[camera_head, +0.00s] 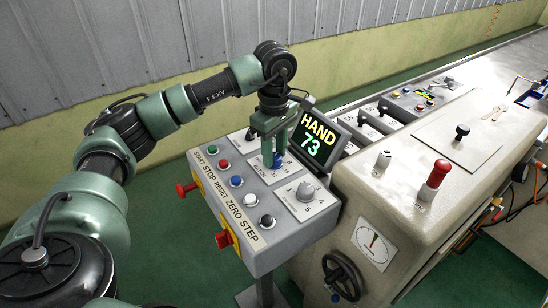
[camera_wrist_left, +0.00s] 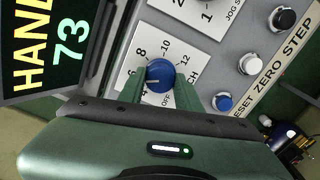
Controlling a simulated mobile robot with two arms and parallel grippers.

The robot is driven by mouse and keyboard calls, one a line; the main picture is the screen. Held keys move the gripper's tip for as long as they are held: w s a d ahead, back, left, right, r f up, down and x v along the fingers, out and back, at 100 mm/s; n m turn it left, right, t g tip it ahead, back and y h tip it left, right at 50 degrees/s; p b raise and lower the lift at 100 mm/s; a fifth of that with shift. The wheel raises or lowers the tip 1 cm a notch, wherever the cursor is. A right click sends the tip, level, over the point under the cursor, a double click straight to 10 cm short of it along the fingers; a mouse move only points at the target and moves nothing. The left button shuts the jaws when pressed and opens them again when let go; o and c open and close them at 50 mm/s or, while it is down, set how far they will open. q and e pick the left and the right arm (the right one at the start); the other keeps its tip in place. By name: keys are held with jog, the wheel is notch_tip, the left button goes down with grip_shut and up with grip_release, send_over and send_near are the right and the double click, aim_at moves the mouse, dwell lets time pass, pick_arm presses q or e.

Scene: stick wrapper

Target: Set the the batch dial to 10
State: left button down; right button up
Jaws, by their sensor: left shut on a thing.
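The batch dial is a blue knob (camera_head: 278,160) on the sloped top of the grey control box. In the left wrist view the blue knob (camera_wrist_left: 161,72) sits on a white scale plate (camera_wrist_left: 208,28) with 6, 8, 10, 12 and OFF readable around it. Its white mark points left in that view, close to the 6 side, away from 10. My left gripper (camera_head: 268,148) reaches down onto the knob. Its green fingers (camera_wrist_left: 160,90) are shut on the knob's two sides. Part of the scale is hidden by the fingers. My right gripper is not in view.
A display (camera_head: 317,139) reading HAND 73 stands behind the dial. A row of push buttons (camera_head: 237,181) and a grey jog dial (camera_head: 305,190) are close by on the box. A red emergency knob (camera_head: 224,239) sticks out in front. The large machine (camera_head: 440,160) stands at right.

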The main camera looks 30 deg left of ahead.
pick_arm(q)
jog(key=m+b, duration=0.2)
jog(key=m, duration=0.2)
jog(key=shift+m, duration=0.3)
jog(key=m+b, duration=0.1)
jog(key=m, duration=0.4)
jog(key=shift+f+b, duration=0.1)
jog(key=shift+b, duration=0.25)
jog(key=m+b, duration=0.1)
jog(key=m, duration=0.4)
jog(key=shift+d+m, duration=0.1)
jog(key=shift+m, duration=0.3)
jog(key=m, duration=0.4)
jog(key=shift+m+b, duration=0.35)
jog(key=shift+m, duration=0.05)
jog(key=c, duration=1)
grip_release()
